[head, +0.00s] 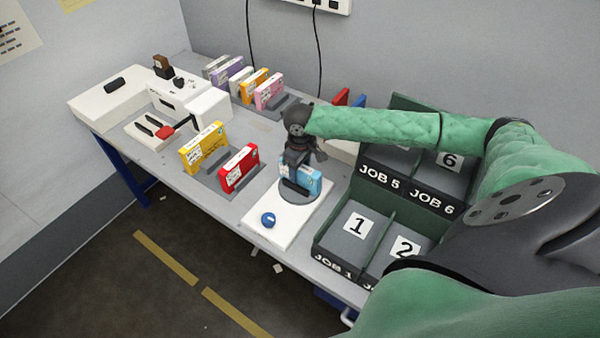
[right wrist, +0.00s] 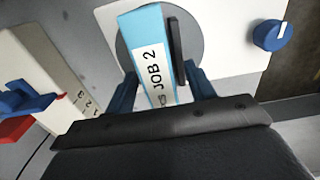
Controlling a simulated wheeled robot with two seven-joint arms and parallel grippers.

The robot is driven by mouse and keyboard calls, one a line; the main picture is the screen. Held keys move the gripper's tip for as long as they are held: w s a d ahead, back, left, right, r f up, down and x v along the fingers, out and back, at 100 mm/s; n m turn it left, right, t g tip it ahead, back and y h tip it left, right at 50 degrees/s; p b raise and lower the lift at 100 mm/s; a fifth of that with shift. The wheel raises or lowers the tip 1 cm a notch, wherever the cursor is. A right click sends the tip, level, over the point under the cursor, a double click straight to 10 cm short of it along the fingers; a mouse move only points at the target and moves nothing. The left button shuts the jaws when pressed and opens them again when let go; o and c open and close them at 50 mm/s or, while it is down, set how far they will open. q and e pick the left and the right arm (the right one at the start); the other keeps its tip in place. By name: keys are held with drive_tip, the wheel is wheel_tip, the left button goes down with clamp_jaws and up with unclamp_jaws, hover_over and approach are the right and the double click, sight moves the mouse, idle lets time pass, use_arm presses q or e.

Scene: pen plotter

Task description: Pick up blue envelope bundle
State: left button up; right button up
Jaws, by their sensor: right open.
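The blue envelope bundle (head: 314,179) stands upright on a round grey disc (head: 297,198) on a white base. In the right wrist view the bundle (right wrist: 153,62) shows its narrow edge with a white "JOB 2" label. My right gripper (head: 298,172) is over the bundle from above and partly hides it in the head view. In the right wrist view its open fingers (right wrist: 162,92) are on either side of the bundle, with a gap visible on the right. A dark upright plate (right wrist: 176,52) stands close against the bundle's right side. My left gripper is not in view.
A blue knob (head: 268,219) sits on the base's front part. Yellow (head: 203,147) and red (head: 239,168) bundles stand to the left. A sorting rack (head: 343,257) with numbered compartments is close on the right. More bundles (head: 255,85) stand behind.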

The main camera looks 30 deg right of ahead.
drive_tip(key=shift+f, duration=1)
drive_tip(key=c, duration=1.1)
drive_tip(key=shift+c, duration=0.2)
